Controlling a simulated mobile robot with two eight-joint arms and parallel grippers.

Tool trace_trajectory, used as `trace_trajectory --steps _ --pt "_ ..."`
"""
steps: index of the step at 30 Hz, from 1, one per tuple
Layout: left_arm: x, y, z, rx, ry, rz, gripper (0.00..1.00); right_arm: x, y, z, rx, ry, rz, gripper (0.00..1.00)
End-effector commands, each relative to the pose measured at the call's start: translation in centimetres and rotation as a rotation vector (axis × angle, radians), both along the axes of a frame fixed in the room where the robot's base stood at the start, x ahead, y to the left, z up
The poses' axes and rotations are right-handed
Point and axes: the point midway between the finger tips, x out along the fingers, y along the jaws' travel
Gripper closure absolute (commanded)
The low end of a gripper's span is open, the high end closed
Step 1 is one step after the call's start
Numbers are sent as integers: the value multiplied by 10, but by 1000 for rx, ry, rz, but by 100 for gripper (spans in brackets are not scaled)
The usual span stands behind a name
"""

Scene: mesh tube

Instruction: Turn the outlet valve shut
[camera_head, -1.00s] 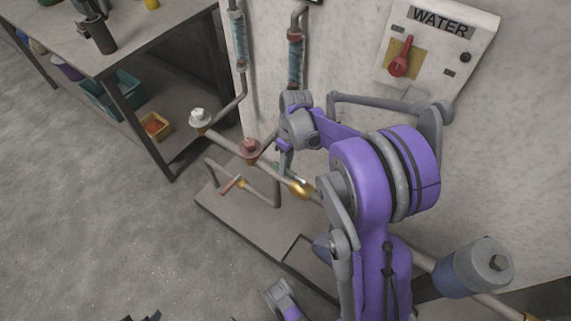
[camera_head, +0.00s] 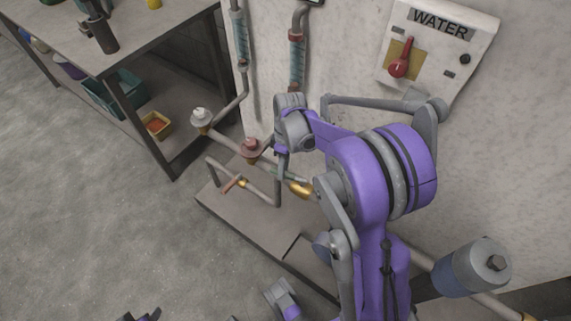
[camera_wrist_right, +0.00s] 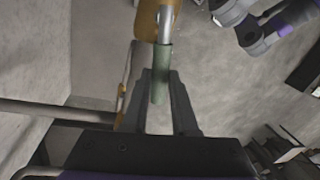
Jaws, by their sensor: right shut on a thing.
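A brass valve (camera_head: 300,188) sits on the low pipe in front of the wall, with a metal lever that ends in a green grip. In the right wrist view the green grip (camera_wrist_right: 160,84) lies between the fingers of my right gripper (camera_wrist_right: 161,108), below the brass valve body (camera_wrist_right: 146,20). My right gripper (camera_head: 281,172) is shut on this handle, reaching down from above; its tips are small in the head view. Dark parts at the bottom edge of the head view may belong to my left gripper (camera_head: 138,316), but its jaws cannot be made out.
A WATER panel (camera_head: 440,40) is on the wall; a workbench (camera_head: 135,45) stands left.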

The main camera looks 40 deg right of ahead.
Motion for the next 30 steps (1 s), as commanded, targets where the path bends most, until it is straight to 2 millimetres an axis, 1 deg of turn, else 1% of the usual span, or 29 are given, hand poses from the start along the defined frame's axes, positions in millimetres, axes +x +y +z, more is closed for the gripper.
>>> trace_trajectory --steps 6,15,30 --pt "0 0 6 0 -2 0 50 -7 12 1 0 0 206 100" --pt "0 0 12 0 -4 0 50 -21 25 1 0 0 491 100" --pt "0 0 17 0 -6 0 50 -49 37 1 0 0 962 100"
